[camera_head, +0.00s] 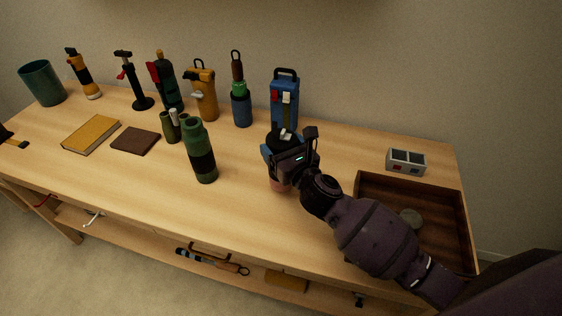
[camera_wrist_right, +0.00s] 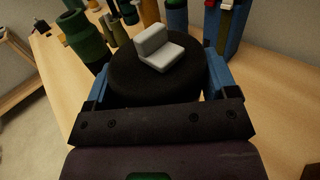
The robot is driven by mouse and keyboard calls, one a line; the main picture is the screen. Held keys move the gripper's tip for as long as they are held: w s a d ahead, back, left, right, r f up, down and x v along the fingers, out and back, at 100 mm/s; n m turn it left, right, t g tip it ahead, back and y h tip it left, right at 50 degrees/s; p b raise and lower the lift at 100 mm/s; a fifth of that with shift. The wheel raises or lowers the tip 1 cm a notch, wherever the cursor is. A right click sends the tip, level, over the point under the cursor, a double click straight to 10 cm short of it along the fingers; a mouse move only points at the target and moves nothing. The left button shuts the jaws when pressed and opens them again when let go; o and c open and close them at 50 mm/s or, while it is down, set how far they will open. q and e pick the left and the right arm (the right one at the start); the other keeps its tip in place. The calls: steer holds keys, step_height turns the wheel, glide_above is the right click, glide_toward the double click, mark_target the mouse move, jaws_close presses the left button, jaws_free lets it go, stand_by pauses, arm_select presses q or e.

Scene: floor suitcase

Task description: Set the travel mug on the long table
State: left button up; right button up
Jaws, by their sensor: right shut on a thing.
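The travel mug has a black round lid with a grey flip tab, which fills the middle of the right wrist view (camera_wrist_right: 150,85). In the head view, a pinkish lower part of the mug (camera_head: 277,186) shows below my right gripper (camera_head: 281,150). The right gripper's blue fingers are shut on the mug from both sides, near its lid. The mug looks about upright over the long table (camera_head: 235,205); I cannot tell whether its base touches the top. The gripper hides most of its body. My left gripper is not in view.
Several bottles and tools line the back. A dark wooden tray (camera_head: 462,215) lies right, partly under my arm, with a grey box (camera_head: 406,161) behind. The front middle is clear.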

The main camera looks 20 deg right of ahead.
step_height(320, 180, down, 5)
steer(key=shift+r+b, duration=0.1)
steer(key=shift+b, duration=0.85)
steer(key=shift+r, duration=0.15)
steer(key=shift+f, duration=0.25)
steer(key=o, duration=1.3)
steer(key=shift+c, duration=0.2)
steer(key=shift+r, duration=0.2)
steer(key=shift+s, duration=0.15)
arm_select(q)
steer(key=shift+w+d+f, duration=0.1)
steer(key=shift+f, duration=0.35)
arm_select(e)
steer(key=s+d, duration=0.2)
steer(key=s, duration=0.9)
steer(key=shift+s+d, duration=0.15)
steer(key=shift+s, duration=0.1)
